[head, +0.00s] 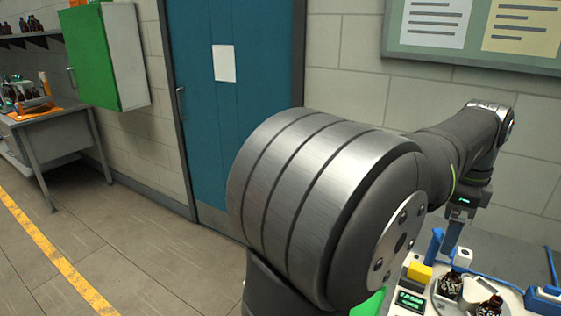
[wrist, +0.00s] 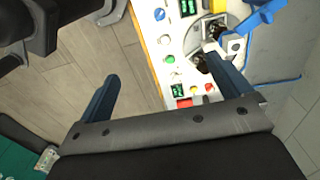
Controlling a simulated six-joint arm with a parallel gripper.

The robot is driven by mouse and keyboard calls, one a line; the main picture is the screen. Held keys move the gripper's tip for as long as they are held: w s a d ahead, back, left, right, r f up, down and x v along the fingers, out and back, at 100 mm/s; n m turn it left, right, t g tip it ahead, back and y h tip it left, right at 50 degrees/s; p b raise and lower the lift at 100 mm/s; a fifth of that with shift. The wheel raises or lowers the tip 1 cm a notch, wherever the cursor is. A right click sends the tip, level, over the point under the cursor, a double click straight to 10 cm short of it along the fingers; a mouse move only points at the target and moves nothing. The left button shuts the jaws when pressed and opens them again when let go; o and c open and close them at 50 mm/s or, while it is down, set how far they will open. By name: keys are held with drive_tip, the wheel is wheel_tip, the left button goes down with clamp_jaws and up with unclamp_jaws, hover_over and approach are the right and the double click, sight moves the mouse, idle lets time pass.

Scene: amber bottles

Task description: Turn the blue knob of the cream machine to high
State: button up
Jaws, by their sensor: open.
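The cream machine (wrist: 168,72) shows in the wrist view at the top centre, and part of it (head: 398,308) in the head view at the lower right. A small round blue control (wrist: 159,14), which looks like the blue knob, is near the machine's edge at the top of the wrist view. Its pointer setting is too small to read. My gripper (wrist: 161,60) is open and empty, its dark blue fingers wide apart. The knob lies beyond the fingertips, apart from them. In the head view my arm hides much of the machine, and I cannot make out the knob there.
A green button (wrist: 170,59), a red button (wrist: 184,103) and lit displays share the panel. Amber bottles (head: 449,286) stand on the machine. A yellow block (head: 419,272), a blue-and-white fixture (wrist: 233,44) and a blue cable (wrist: 282,81) are close by. Open floor lies left.

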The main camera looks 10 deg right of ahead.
drive_tip(key=shift+f, duration=0.1)
drive_tip(key=c, duration=1.3)
drive_tip(key=shift+o, duration=0.2)
wheel_tip(320, 180, down, 32)
drive_tip(key=n, duration=2.7)
drive_tip(key=shift+r, duration=0.2)
clamp_jaws()
